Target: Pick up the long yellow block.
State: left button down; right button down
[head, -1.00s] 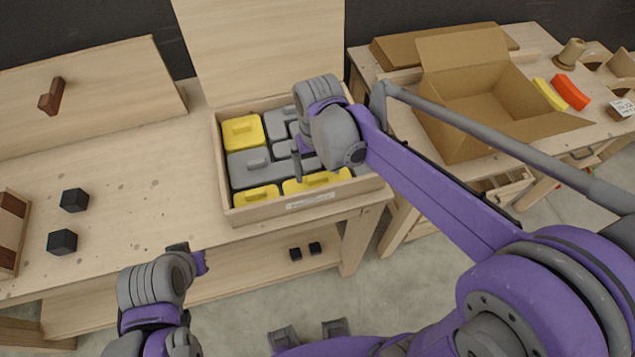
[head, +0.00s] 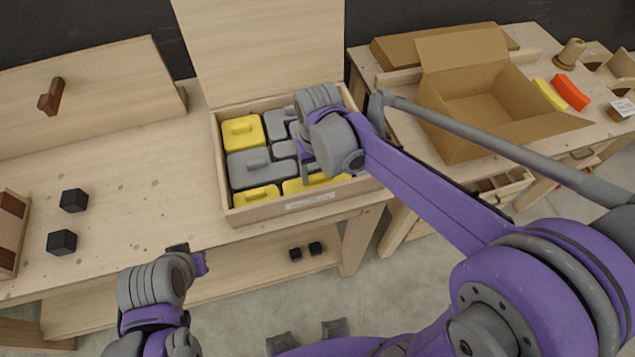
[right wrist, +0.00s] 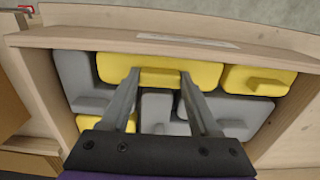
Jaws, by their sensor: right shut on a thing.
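The long yellow block (head: 295,186) lies in the near right part of the open wooden box, with a raised handle on top. In the right wrist view the long yellow block (right wrist: 205,73) spans the middle of the box's near wall. My right gripper (right wrist: 160,77) has its two fingers at the ends of that handle, shut on it. In the head view my right gripper (head: 306,178) is partly hidden by its own wrist, and part of the block is covered. My left gripper (head: 189,255) is in front of the table edge, away from the box; its jaws do not show clearly.
The wooden box (head: 270,213) also holds grey blocks (head: 250,168) and two smaller yellow blocks (head: 242,130), packed closely. Its lid stands up behind. Two black cubes (head: 74,200) lie to the left. An open cardboard box (head: 480,105) stands on the right table.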

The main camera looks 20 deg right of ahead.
aim_at(318, 177)
notch_tip(318, 177, up, 10)
dwell(0.8)
